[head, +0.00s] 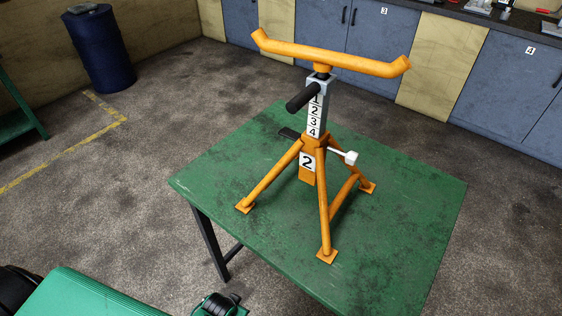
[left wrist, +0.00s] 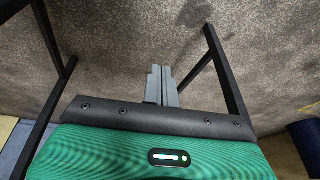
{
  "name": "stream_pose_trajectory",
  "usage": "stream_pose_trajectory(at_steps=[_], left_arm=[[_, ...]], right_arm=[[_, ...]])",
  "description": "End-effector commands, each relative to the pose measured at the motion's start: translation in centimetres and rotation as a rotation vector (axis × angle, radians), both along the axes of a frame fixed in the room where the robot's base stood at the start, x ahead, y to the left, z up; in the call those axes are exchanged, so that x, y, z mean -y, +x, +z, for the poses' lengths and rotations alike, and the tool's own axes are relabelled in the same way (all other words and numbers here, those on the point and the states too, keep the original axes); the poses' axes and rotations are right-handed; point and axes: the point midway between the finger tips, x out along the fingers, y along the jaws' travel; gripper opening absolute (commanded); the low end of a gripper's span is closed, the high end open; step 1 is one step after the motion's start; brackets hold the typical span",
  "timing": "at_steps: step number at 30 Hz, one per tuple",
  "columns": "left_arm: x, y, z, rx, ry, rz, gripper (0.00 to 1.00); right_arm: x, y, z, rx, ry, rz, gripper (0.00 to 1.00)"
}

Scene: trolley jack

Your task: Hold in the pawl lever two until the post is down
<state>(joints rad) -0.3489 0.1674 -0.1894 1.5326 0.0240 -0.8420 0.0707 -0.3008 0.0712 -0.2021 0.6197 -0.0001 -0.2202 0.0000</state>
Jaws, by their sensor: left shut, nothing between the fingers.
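An orange stand (head: 324,215) with splayed legs stands upright on a green table (head: 410,215) in the head view. A plate marked 2 is on its body. Its grey post (head: 326,90) stands up out of the body, with the numbers 1 to 4 showing, and carries an orange crossbar (head: 330,53). A black grip (head: 302,97) sticks out from the post. A lever with a white end (head: 351,157) sticks out to the right of the body; a black tab (head: 289,133) shows on the left. My left gripper (left wrist: 161,85) is shut and empty, away from the stand. My right gripper is out of view.
A blue barrel (head: 102,48) stands at the back left. Blue cabinets (head: 505,85) line the back wall. The tabletop around the stand is clear. Dark legs (left wrist: 228,75) show close to my left gripper in the left wrist view.

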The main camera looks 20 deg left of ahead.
Motion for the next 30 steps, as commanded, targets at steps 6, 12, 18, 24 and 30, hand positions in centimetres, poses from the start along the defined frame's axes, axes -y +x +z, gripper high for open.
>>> stream_pose_trajectory(at_steps=[6,12,18,24,30], left_arm=[[1.0,4.3,11.9,0.095,-0.014,-0.001,0.0],[1.7,4.7,21.1,0.158,-0.026,-0.006,0.0],[2.1,5.0,29.4,0.251,-0.039,-0.018,0.0],[2.6,9.0,37.2,0.442,-0.074,-0.04,0.0],[2.9,13.8,43.1,0.621,-0.118,-0.065,0.0]], right_arm=[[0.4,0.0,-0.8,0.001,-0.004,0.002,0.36],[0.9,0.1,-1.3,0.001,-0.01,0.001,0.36],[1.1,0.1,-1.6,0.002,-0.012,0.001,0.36],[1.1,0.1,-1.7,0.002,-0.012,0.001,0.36],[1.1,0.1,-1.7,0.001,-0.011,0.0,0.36]])
